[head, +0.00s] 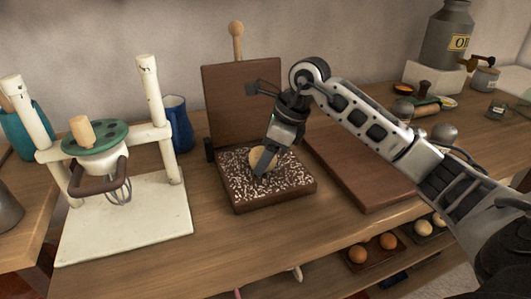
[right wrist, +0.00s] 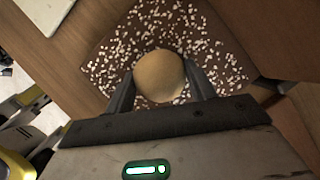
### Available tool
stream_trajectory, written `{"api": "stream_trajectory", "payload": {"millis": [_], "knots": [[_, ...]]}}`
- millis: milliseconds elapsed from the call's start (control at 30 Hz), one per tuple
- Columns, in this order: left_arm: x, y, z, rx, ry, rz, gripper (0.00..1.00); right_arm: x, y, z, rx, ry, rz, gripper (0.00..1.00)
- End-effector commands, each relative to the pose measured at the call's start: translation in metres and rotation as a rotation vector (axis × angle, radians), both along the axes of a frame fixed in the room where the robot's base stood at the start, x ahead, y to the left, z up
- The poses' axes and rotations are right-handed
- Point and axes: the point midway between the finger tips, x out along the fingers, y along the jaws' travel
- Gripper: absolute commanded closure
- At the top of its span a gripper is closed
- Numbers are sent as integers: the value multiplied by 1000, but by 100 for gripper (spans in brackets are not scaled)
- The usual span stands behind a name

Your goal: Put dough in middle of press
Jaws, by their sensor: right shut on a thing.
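The dough (head: 262,159) is a round tan ball at the middle of the press's lower plate. The press (head: 252,203) is a dark brown wooden one with a speckled white-on-brown lower plate. Its lid (head: 235,100) stands raised at the back, with a wooden handle on top. My right gripper (head: 262,165) reaches down over the plate and is shut on the dough. In the right wrist view the dough (right wrist: 160,75) sits between the two fingers, with the speckled plate (right wrist: 110,62) around it. Whether the dough touches the plate is hard to tell. My left gripper is not in view.
A dark wooden board (head: 362,172) lies right of the press. A white stand mixer (head: 125,222) and a blue mug (head: 177,124) stand to the left. Bowls and small jars stand at the back right. Eggs (head: 358,253) sit on a shelf below the counter.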

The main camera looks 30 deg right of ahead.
Motion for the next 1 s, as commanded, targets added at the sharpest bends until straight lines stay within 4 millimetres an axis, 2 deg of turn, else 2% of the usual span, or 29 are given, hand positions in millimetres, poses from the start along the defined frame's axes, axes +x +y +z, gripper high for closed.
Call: {"api": "stream_trajectory", "payload": {"millis": [100,133,200,567,667,1000], "knots": [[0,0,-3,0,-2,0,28,0,0,-4,0,0,0,58],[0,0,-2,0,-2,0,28,0,0,-3,0,0,0,37],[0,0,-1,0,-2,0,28,0,0,-3,0,0,0,23],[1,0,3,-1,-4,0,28,0,-1,4,-1,-1,0,23],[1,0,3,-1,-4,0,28,-4,-5,16,-2,-4,-1,23],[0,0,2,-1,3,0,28,-24,-26,83,-1,-4,-1,23]]}}
